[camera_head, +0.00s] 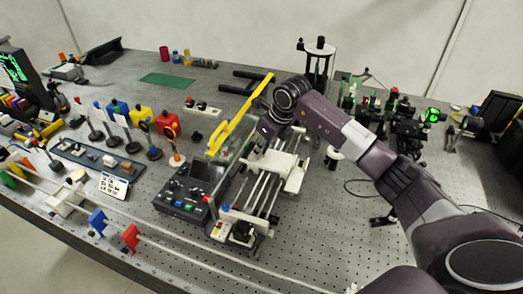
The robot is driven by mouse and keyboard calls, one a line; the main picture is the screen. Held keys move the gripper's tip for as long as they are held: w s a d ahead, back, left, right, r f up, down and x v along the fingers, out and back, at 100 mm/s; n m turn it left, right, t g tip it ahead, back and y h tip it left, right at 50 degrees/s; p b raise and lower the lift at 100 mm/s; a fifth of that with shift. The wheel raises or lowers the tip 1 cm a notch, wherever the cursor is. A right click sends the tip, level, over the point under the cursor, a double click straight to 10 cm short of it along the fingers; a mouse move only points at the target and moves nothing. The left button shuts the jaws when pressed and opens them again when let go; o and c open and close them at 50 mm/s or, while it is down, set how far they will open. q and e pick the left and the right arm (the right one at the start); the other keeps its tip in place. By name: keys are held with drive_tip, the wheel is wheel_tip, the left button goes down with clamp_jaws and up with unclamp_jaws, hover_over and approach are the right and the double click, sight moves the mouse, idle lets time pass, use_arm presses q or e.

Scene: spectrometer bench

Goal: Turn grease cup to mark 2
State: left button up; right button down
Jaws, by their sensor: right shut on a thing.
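My right arm comes in from the right, and its gripper (262,142) points down over the left side of the white rail carriage (284,165). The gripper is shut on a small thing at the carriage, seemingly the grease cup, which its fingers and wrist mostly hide. I cannot make out the cup's marks or how far it is turned. The carriage sits on long parallel rails with an end block (240,228) at the near end. My left gripper is not in view.
A yellow-edged clear guard (240,115) stands close left of the gripper. A black control box (186,195) is in front of it. Colored filter mounts (141,116) stand to the left, and optics (405,125) to the right. The perforated table (330,225) is clear at the near right.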

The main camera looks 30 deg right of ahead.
drive_tip(key=m+h+b, duration=0.1)
drive_tip(key=m, duration=0.2)
drive_tip(key=shift+a+m, duration=0.15)
drive_tip(key=shift+m, duration=0.15)
drive_tip(key=shift+a+m+h+b, duration=0.1)
drive_tip(key=shift+m+h+b, duration=0.7)
drive_tip(key=shift+m, duration=0.6)
drive_tip(key=shift+r, duration=0.1)
drive_tip(key=c, duration=1.9)
unclamp_jaws()
drive_tip(key=v, duration=1.2)
drive_tip(key=shift+s, duration=0.15)
